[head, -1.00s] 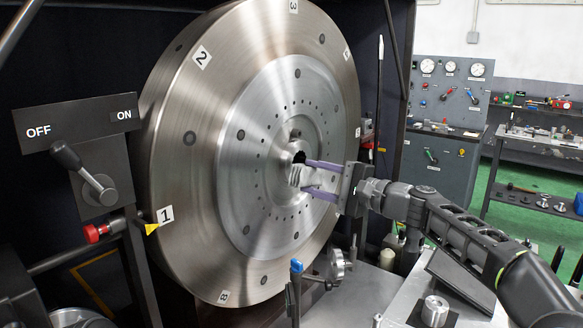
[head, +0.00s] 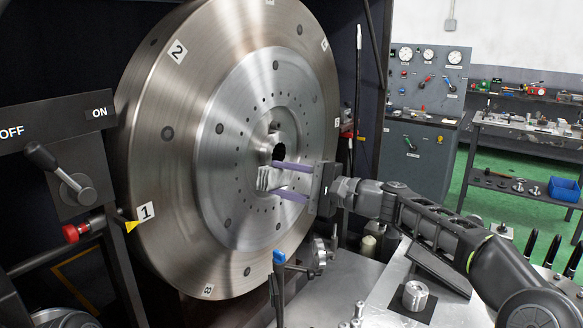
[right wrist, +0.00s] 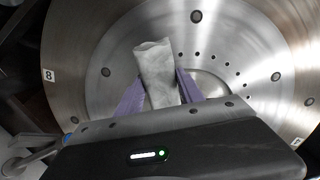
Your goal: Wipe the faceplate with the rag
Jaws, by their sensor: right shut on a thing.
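The faceplate (head: 180,180) is a large upright metal disc with number labels, a raised inner disc and a dark central bore. The rag (head: 268,178) is a small pale grey cloth. My right gripper (head: 278,181) is shut on the rag, which sits between its purple fingers in front of the faceplate's lower centre. In the right wrist view the rag (right wrist: 157,75) stands up between the fingers against the disc. I cannot tell whether it touches the metal. My left gripper is not in view.
An ON/OFF lever (head: 62,175) and a red knob (head: 75,232) are at the left. A blue-tipped handle (head: 279,258) and a handwheel (head: 319,256) stand below the faceplate. A small metal cylinder (head: 415,294) is at the lower right. A workbench and gauge panel (head: 428,80) stand behind.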

